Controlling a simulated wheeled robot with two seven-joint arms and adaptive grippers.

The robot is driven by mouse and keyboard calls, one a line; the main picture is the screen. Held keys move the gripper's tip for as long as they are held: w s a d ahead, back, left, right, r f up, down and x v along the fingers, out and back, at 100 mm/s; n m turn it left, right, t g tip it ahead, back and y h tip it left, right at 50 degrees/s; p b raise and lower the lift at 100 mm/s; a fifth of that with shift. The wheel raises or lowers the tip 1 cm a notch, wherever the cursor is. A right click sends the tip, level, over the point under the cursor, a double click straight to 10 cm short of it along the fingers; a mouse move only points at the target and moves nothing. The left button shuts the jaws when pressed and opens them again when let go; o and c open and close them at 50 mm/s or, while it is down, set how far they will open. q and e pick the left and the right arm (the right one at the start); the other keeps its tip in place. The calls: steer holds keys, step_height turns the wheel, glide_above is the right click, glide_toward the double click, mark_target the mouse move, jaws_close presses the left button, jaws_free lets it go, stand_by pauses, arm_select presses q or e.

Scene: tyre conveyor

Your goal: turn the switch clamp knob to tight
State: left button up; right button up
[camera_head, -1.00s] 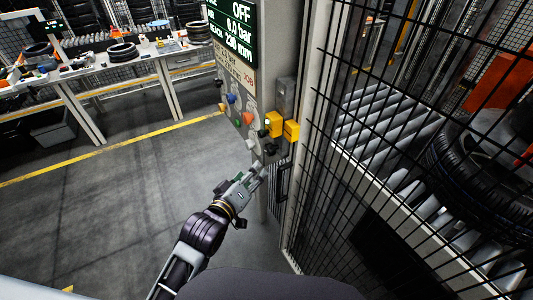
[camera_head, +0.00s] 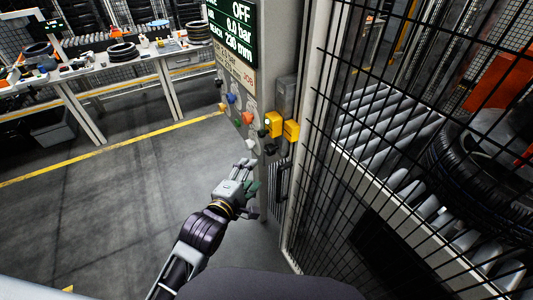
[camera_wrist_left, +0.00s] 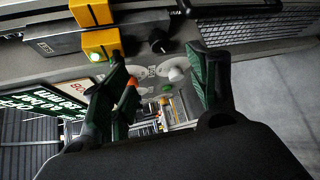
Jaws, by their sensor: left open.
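The control panel (camera_head: 242,109) carries several small knobs and buttons, whose labels are too small to read, so I cannot tell for sure which is the clamp knob. A pale grey knob (camera_head: 251,145) sits low on the panel; in the left wrist view the pale knob (camera_wrist_left: 175,74) shows between my fingers and beyond them. A black knob (camera_wrist_left: 158,40) is above it in that view. My left gripper (camera_head: 252,173) is open and empty, just below and in front of the panel's lower knobs. Its spread fingers also show in the left wrist view (camera_wrist_left: 158,58). My right gripper is out of view.
Yellow switch boxes (camera_head: 274,124) stick out beside the knobs. A display (camera_head: 236,30) reading OFF is above. A black mesh fence (camera_head: 400,150) closes off the roller conveyor and tyre (camera_head: 470,160) at right. Open floor (camera_head: 110,200) lies left.

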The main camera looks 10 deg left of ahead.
mark_target(268, 152)
arm_select(q)
steer(key=shift+w, duration=0.1)
stand_by(0.6)
steer(key=shift+p+x, duration=1.4)
steer(key=shift+x, duration=5.4)
steer(key=shift+d, duration=0.1)
steer(key=c, duration=1)
steer(key=shift+f, duration=0.1)
